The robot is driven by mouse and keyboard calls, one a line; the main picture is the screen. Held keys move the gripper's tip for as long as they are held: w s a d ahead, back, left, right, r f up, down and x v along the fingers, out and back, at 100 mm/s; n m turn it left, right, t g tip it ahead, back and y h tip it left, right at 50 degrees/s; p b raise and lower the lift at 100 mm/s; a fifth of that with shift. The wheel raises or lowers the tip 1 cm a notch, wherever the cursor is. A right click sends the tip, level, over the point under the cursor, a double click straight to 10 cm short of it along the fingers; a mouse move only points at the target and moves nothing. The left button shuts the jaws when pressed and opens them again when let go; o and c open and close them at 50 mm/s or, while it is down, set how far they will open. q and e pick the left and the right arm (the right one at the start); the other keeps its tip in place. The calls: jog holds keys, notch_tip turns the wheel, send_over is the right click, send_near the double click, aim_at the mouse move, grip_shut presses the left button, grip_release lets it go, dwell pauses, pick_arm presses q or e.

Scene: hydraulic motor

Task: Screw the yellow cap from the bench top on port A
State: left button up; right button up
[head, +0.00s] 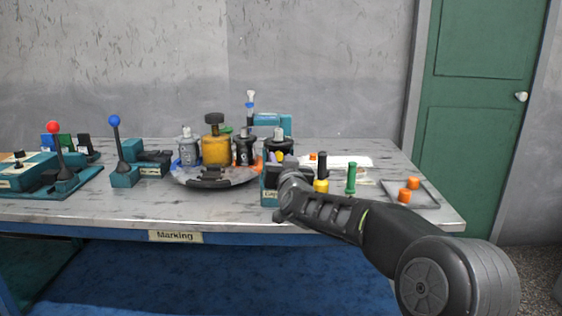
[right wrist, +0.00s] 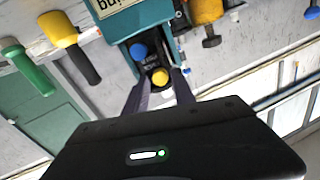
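A small yellow cap (right wrist: 160,77) shows in the right wrist view at a teal block (right wrist: 150,22), with a blue cap (right wrist: 138,50) beside it. My right gripper (right wrist: 164,84) has its two fingers apart, one on each side of the yellow cap; I cannot tell whether they touch it. In the head view my right gripper (head: 284,176) is over the labelled teal block (head: 268,196) at the bench's front and partly hides it. I cannot make out port A. My left gripper is not in view.
A grey tray (head: 425,196) with orange caps lies at the right. Lever units with red (head: 53,127) and blue (head: 115,120) knobs stand left.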

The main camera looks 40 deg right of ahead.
dwell(0.3)
jog(key=n+p, duration=0.5)
jog(key=n, duration=0.1)
jog(key=n+p, duration=0.3)
jog(key=shift+r+p, duration=0.3)
jog(key=shift+p, duration=0.05)
jog(key=shift+f+n, duration=0.2)
jog(key=shift+n, duration=0.4)
jog(key=shift+f, duration=0.15)
grip_shut()
